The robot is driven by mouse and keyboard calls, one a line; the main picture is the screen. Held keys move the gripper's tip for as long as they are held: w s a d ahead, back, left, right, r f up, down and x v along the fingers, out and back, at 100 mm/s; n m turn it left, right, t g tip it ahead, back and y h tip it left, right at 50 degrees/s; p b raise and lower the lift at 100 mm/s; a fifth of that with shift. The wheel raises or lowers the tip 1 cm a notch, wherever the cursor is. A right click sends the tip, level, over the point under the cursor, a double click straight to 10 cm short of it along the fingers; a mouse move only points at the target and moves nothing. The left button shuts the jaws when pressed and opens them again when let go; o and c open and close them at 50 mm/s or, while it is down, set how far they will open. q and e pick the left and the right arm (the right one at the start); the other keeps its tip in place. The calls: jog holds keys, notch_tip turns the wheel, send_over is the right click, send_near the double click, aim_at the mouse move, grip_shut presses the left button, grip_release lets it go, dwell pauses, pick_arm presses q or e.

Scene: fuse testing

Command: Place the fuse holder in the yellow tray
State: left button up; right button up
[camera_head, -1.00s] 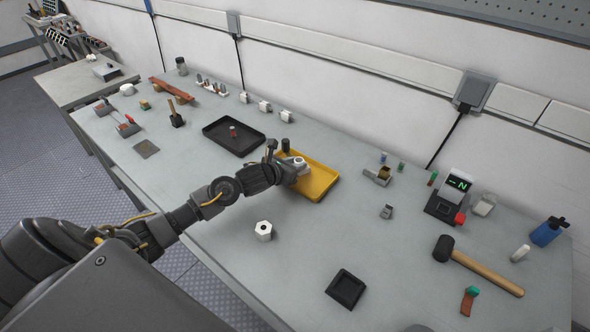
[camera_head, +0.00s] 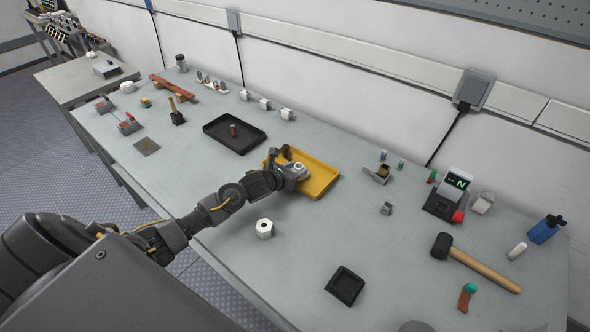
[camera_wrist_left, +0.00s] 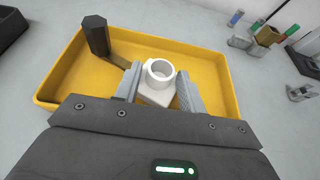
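The white fuse holder (camera_head: 302,168), a round collar on a squarish base, is at the yellow tray (camera_head: 322,190). In the left wrist view the fuse holder (camera_wrist_left: 160,75) sits between the two grey fingers of my left gripper (camera_wrist_left: 158,88), which appear to press on its base from both sides. The yellow tray (camera_wrist_left: 215,65) lies beneath it; whether the base touches the floor cannot be told. My left gripper (camera_head: 296,172) is over the tray's left part. My right gripper is not in view.
A dark hexagonal post (camera_wrist_left: 97,35) shows at the tray's left side; its support is unclear. A black tray (camera_head: 235,147) with a small red-topped part is behind left. A hammer (camera_head: 475,262) lies right. Table around the nut is clear.

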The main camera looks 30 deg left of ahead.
pick_arm(q)
jog(key=shift+o, duration=0.9)
jog(key=shift+r, duration=0.1)
jog(key=shift+r, duration=0.2)
jog(key=v, duration=0.3)
jog(key=b+v, duration=0.1)
jog(key=v, duration=0.6)
jog(key=shift+s+a+f, duration=0.1)
jog(key=shift+s+f, duration=0.1)
jog(key=shift+s, duration=0.1)
jog(key=shift+s+r, duration=0.35)
jog(key=shift+s, duration=0.3)
